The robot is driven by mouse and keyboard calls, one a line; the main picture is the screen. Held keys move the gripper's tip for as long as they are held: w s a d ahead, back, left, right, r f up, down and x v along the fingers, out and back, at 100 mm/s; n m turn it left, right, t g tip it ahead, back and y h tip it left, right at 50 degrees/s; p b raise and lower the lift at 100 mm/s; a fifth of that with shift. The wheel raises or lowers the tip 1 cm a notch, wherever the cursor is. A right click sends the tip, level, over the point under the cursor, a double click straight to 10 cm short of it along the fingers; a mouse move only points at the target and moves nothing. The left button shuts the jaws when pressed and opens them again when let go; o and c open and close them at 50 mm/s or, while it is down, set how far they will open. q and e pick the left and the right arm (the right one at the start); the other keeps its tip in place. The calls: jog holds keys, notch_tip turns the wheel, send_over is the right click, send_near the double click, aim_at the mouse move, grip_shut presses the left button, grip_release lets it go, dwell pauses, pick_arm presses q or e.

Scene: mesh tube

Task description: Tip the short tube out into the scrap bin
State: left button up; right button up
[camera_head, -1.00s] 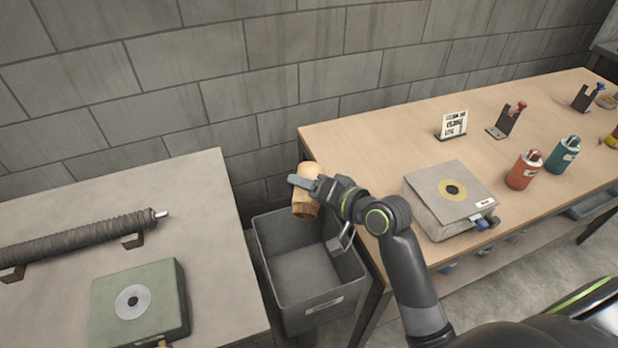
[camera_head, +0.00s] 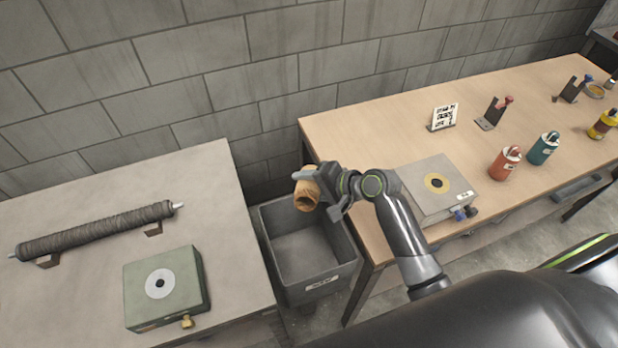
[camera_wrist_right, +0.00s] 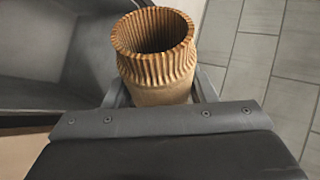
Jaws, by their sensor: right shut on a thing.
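The short tube (camera_head: 306,193) is tan, with a ribbed inside and an open mouth. My right gripper (camera_head: 311,182) is shut on it and holds it over the back right part of the scrap bin. The tube is tilted, its open mouth turned down and towards the head camera. In the right wrist view the tube (camera_wrist_right: 158,60) sits between the fingers, and its opening looks empty as far as I can see in. The scrap bin (camera_head: 318,287) is a grey open box with a label, standing between two tables; its visible floor is bare. My left gripper is out of view.
The left table (camera_head: 75,210) carries a long dark rolled tube (camera_head: 95,231) on brackets and a green box (camera_head: 165,290). The wooden table (camera_head: 370,125) on the right carries a grey box (camera_head: 425,195), bottles and small stands. A block wall stands close behind.

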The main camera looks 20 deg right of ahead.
aim_at(309, 186)
jog(key=r+m+g+p, duration=0.1)
jog(key=p, duration=0.2)
jog(key=s+r+m+g+y+p, duration=0.1)
jog(key=g+p, duration=0.1)
jog(key=p, duration=0.1)
jog(key=a+r+m+g+y+p, duration=0.1)
jog(key=p, duration=0.2)
jog(key=shift+s+m+g+p, duration=0.3)
jog(key=shift+s+p, duration=0.05)
jog(key=shift+p, duration=0.05)
pick_arm(q)
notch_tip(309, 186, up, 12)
jog(key=p, duration=0.1)
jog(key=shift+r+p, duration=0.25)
jog(key=shift+p, duration=0.1)
pick_arm(e)
jog(key=shift+s+a+r+m+g+y, duration=0.2)
jog(key=shift+s+m+g+y, duration=0.2)
jog(key=shift+m+g+y, duration=0.15)
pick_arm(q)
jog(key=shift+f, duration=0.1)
pick_arm(e)
jog(key=shift+d, duration=0.1)
